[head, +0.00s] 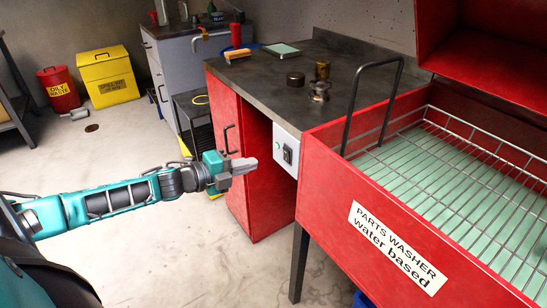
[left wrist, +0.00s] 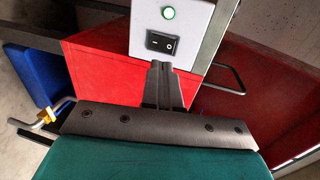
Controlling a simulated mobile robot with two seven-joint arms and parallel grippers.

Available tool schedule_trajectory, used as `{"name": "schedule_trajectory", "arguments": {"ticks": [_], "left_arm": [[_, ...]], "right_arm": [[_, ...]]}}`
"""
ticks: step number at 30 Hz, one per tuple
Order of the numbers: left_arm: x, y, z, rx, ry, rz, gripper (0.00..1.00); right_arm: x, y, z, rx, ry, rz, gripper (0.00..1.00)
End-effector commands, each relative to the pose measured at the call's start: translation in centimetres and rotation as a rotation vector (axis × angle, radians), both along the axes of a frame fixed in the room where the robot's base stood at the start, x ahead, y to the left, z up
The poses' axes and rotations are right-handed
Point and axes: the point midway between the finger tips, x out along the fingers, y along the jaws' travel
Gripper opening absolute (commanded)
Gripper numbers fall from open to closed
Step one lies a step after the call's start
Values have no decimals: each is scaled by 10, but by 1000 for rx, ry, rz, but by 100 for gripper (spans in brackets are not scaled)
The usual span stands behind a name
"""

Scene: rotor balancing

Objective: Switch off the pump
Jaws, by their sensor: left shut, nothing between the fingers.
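The pump's control box (head: 286,140) is a light grey panel on the end of the bench, beside the red parts washer (head: 335,190). My left gripper (head: 256,164) is shut and empty, a little left of the box. In the wrist view its fingertips (left wrist: 160,66) point at the box just below the switch. My right gripper is out of view.
The washer's open basin holds a wire basket (head: 450,150), with a black handle (head: 352,105) rising at its left. Metal parts (head: 319,88) stand on the dark bench top (head: 255,75). A red cabinet (head: 240,165) is behind my gripper.

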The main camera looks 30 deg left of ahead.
Motion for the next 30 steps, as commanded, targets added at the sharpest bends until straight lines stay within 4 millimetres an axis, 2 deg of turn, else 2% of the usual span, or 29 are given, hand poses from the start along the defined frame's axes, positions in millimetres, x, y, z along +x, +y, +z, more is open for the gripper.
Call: {"name": "schedule_trajectory", "arguments": {"ticks": [10, 18, 30], "left_arm": [[39, -16, -7, -2, -4, 0, 0], [65, -27, -3, -1, -3, 0, 0], [75, -31, -3, -1, 0, -1, 0]], "right_arm": [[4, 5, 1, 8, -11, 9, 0], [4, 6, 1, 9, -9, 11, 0], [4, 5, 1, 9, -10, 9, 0]]}}
